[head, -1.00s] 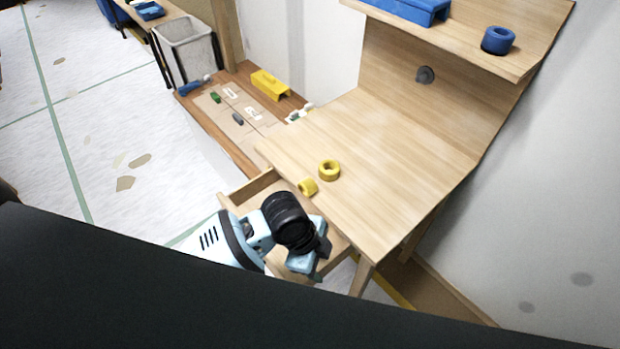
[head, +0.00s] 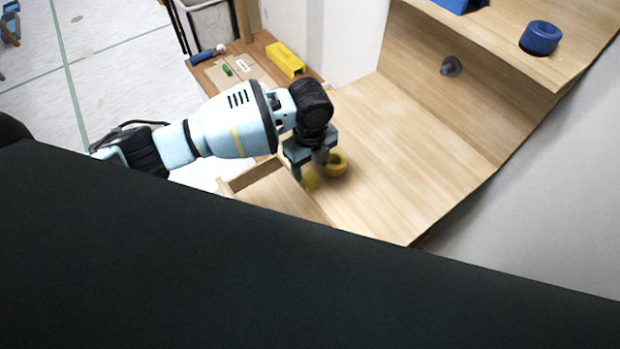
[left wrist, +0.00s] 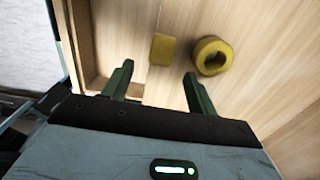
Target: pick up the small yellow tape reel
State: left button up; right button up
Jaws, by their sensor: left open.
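The small yellow tape reel (left wrist: 163,49) lies on the wooden desk near its edge by the open drawer. In the left wrist view it sits just beyond and between the two fingers. In the head view the small reel (head: 310,181) is partly hidden by my gripper. A larger yellow tape reel (left wrist: 212,56) with an open hole lies beside it to the right, also visible in the head view (head: 338,164). My left gripper (left wrist: 155,82) is open and empty; it hovers over the desk edge in the head view (head: 308,166). My right gripper is not in view.
The open drawer (head: 253,176) juts out below the desk edge. The desk top (head: 410,170) to the right is clear. A blue tape reel (head: 541,38) sits on the upper shelf. A yellow box (head: 285,60) stands on the lower surface behind.

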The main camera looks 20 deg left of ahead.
aim_at(313, 181)
pick_arm(q)
jog(key=shift+f, duration=0.8)
jog(key=shift+s+d+f, duration=0.15)
jog(key=shift+d+f, duration=0.05)
jog(key=shift+f, duration=0.8)
jog(key=shift+s+d+f, duration=0.1)
jog(key=shift+d+f, duration=0.1)
jog(key=shift+f, duration=1.35)
jog(key=shift+c, duration=0.2)
jog(key=c, duration=1.1)
jog(key=shift+r, duration=0.15)
